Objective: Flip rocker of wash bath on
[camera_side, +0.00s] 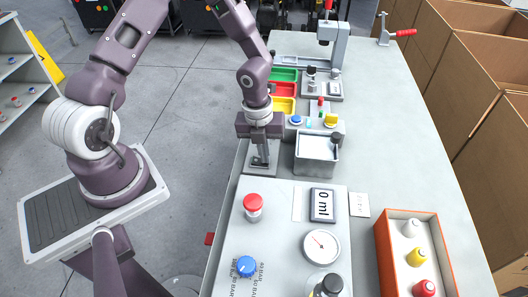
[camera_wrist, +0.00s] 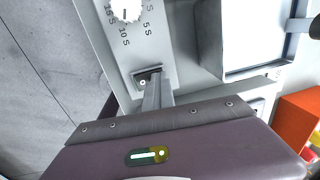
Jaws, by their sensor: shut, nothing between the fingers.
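The wash bath (camera_side: 317,147) is a grey box on the bench, just right of my gripper in the side view. Its tank edge shows at the upper right of the wrist view (camera_wrist: 232,75). Its light control panel (camera_wrist: 108,42) carries a white dial (camera_wrist: 126,9) with seconds marks. Below the dial is the small dark rocker (camera_wrist: 143,82), partly covered by my fingers. My gripper (camera_side: 262,164) is shut and empty, pointing down at the panel. In the wrist view its fingertips (camera_wrist: 155,80) are at the rocker. Contact and the rocker's position cannot be told.
Green, red and yellow trays (camera_side: 283,90) stand behind the gripper. A front panel holds a red button (camera_side: 253,203), a blue knob (camera_side: 245,266) and a gauge (camera_side: 320,247). A display (camera_side: 322,205) reads 0 ml. An orange box (camera_side: 386,255) holds bottles at the right.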

